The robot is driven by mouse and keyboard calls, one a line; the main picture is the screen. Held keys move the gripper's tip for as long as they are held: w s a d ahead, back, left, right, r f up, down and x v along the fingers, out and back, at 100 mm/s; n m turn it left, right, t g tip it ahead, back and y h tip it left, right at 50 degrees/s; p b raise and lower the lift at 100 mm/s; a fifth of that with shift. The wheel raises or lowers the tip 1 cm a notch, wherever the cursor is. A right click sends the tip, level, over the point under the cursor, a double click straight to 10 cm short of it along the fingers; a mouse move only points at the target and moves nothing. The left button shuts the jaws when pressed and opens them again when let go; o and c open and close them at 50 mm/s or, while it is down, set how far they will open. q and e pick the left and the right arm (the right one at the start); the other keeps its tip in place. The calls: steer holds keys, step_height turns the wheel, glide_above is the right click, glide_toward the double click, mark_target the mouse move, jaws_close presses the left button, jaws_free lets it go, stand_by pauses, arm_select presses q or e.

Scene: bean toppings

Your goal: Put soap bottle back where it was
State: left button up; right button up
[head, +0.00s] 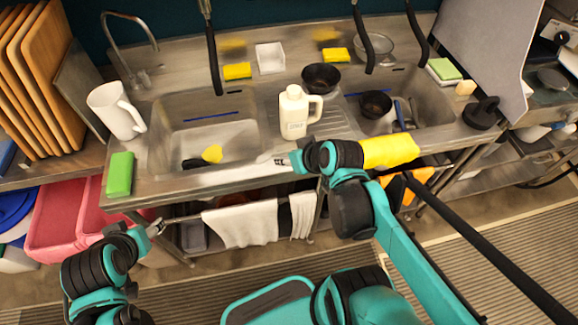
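The soap bottle, seemingly the white jug with a side handle (293,114), stands upright on the metal counter between the two sink basins. My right gripper (268,158) points left at the counter's front edge, just in front of and below the bottle. It looks apart from the bottle, with nothing visible held. Its fingers are too small to tell open from shut. My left gripper (156,229) is low at the left, below the counter front, near the towel rail. It holds nothing that I can see, and its finger opening is unclear.
The left basin (180,110) holds a yellow and black item. Dark bowls (321,77) sit behind and right of the bottle. A white pitcher (116,110) and green sponge (120,174) stand left. Utensils (212,60) hang above. A yellow cloth (388,151) lies over the front edge.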

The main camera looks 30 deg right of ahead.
steer(key=shift+g+h, duration=0.5)
steer(key=shift+h, duration=0.1)
steer(key=s+a, duration=0.1)
steer(key=s+a+r, duration=0.1)
steer(key=s, duration=0.1)
steer(key=s+a, duration=0.1)
steer(key=s, duration=0.1)
steer(key=shift+r, duration=0.25)
steer(key=shift+f, duration=0.2)
